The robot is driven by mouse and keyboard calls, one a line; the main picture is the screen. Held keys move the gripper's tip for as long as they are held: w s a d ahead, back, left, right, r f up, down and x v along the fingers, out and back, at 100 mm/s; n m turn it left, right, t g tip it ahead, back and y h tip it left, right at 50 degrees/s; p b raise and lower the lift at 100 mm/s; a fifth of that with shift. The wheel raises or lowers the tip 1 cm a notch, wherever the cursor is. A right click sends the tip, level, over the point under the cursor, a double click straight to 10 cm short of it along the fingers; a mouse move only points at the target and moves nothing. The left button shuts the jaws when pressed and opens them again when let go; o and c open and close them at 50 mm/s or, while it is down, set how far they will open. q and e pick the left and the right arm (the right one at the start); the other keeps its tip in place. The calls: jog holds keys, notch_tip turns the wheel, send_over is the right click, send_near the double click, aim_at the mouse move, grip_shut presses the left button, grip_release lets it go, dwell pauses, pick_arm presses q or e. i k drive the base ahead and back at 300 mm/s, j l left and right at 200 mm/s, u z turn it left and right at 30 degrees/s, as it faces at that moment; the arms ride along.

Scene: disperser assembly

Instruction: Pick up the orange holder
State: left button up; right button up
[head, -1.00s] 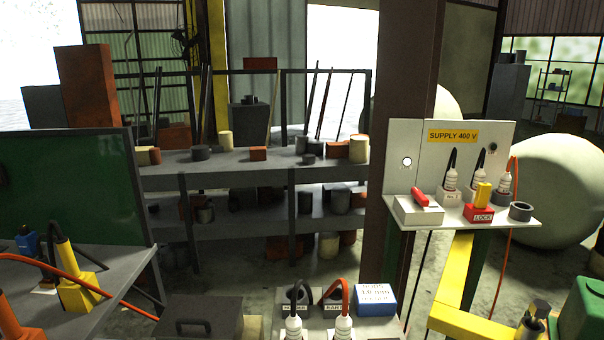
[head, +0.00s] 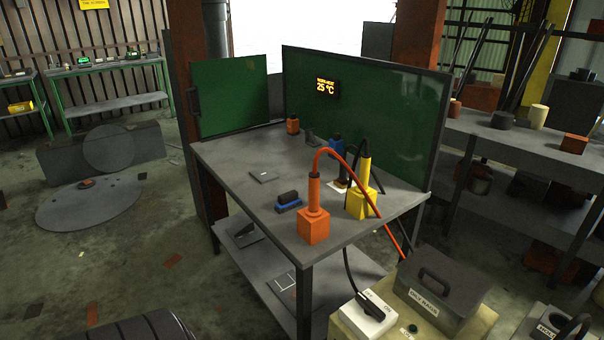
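An orange holder (head: 313,227), a square block, stands near the front corner of the grey worktable (head: 240,172). An upright orange handle (head: 314,190) rises from it, and a red-orange cable arcs from its top to the right and down past the table edge. Neither of my grippers is in the head view.
A yellow holder (head: 361,204) with a yellow handle stands close to the right. A blue holder (head: 336,147), a blue-black brush-like block (head: 289,201) and a small orange item (head: 292,126) are also on the table. Green panels (head: 375,120) close its back. A lidded grey box (head: 441,290) stands front right.

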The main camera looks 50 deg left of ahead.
aim_at(312, 210)
jog(key=u, duration=1.5)
